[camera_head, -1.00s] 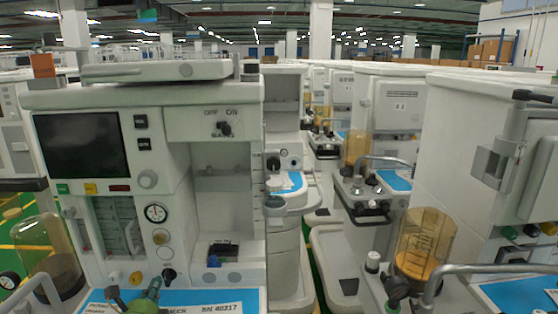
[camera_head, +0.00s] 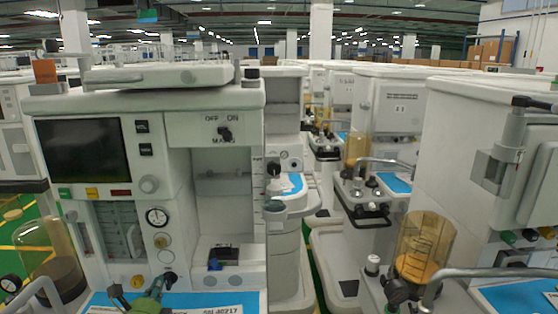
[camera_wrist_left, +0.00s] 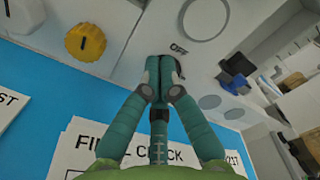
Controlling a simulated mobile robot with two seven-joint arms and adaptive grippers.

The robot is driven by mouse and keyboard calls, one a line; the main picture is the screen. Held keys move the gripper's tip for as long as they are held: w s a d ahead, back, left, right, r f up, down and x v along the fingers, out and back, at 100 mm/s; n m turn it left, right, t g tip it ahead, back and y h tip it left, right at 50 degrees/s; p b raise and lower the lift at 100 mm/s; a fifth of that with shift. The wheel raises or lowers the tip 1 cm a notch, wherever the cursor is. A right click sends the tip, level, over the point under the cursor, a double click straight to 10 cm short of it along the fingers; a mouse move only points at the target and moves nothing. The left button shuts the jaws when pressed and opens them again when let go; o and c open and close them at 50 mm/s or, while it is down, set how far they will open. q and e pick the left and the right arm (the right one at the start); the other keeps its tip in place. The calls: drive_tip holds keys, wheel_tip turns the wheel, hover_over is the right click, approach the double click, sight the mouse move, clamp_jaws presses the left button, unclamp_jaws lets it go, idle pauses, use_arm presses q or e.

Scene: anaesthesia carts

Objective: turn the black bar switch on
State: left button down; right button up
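A small black bar switch (camera_head: 170,276) sits low on the front panel of the left cart, just above the blue work surface. In the left wrist view the black bar switch (camera_wrist_left: 178,67) is mostly hidden by my fingertips, with an "OFF" label beside it. My left gripper (camera_head: 160,282), green, reaches up to it from below. In the left wrist view the fingers of my left gripper (camera_wrist_left: 159,68) are together at the tips, right against or beside the bar; I cannot tell whether it is between them. Another black knob (camera_head: 224,134), marked OFF and ON, is higher up. My right gripper is out of view.
A yellow knob (camera_wrist_left: 86,42) is left of the fingers, and a blue-and-black fitting (camera_wrist_left: 236,72) is to the right. A "FINAL CHECK" card (camera_wrist_left: 85,150) lies on the blue surface (camera_wrist_left: 45,75). A second cart (camera_head: 465,150) stands at the right.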

use_arm(q)
drive_tip(key=shift+d+r, duration=0.1)
drive_tip(key=shift+d, duration=0.05)
drive_tip(key=shift+a+r+p, duration=0.2)
drive_tip(key=shift+r+p, duration=0.1)
drive_tip(key=shift+p, duration=0.05)
drive_tip(key=s+p, duration=0.2)
drive_tip(key=s, duration=0.3)
drive_tip(key=shift+d, duration=0.1)
drive_tip(key=shift+s, duration=0.55)
